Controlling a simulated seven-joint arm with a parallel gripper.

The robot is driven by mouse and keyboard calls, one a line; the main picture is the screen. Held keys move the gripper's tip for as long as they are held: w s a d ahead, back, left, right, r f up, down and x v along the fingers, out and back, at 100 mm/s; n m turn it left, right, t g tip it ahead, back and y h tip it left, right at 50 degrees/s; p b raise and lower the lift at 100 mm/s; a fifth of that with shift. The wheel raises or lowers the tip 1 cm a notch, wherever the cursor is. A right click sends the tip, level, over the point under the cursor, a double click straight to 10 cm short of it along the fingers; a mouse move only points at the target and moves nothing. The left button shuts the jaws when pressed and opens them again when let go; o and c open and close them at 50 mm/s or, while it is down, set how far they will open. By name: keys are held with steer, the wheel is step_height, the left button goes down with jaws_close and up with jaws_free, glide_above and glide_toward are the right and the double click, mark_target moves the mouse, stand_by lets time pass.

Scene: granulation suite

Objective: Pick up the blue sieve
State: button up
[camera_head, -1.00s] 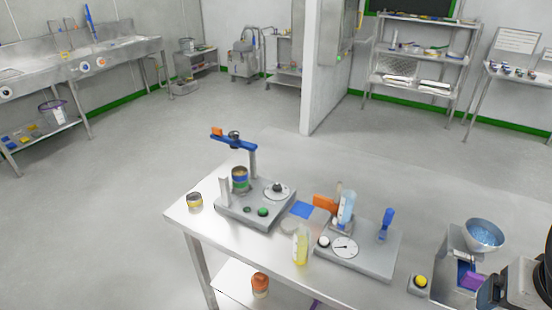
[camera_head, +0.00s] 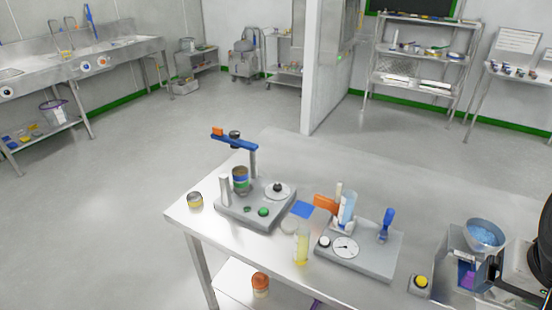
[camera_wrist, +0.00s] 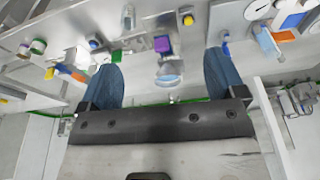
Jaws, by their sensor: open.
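A short stack of round sieves with a blue band (camera_head: 240,182) stands on the grey shaker base (camera_head: 226,212) at the left of the bench. The blue band seems to be the blue sieve; the stack is too small to tell its rings apart surely. A blue clamp arm (camera_head: 233,142) on a post reaches above the stack. My gripper (camera_wrist: 162,62) is open and empty in the wrist view, its two blue-grey fingers wide apart. It is at the right end of the bench, far from the stack. I cannot make out the blue sieve in the wrist view.
A yellow-banded round tin or sieve (camera_head: 195,199) lies left of the shaker. A bowl of blue granules (camera_head: 485,234) is near my arm. The bench's back strip is clear.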

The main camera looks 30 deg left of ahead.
steer(key=w+a+r+m, duration=0.35)
steer(key=w+a, duration=0.75)
steer(key=w, duration=0.4)
steer(key=w+a+f+m+g, duration=0.1)
steer(key=w+a+m, duration=0.2)
steer(key=w+a, duration=0.45)
steer(key=w+a+f+m+g, duration=0.1)
steer(key=w+a+m, duration=0.25)
steer(key=a, duration=0.65)
steer(key=m, duration=0.8)
glide_toward(238, 171)
steer(key=shift+s+d+f+g, duration=0.15)
steer(key=shift+d, duration=0.3)
steer(key=shift+s+d+f+g, duration=0.15)
steer(key=shift+d, duration=0.3)
steer(key=shift+s+a+f, duration=0.1)
steer(key=shift+a+f, duration=0.05)
steer(key=shift+a, duration=0.15)
steer(key=shift+f, duration=0.1)
steer(key=shift+f, duration=1.25)
steer(key=shift+f, duration=2.55)
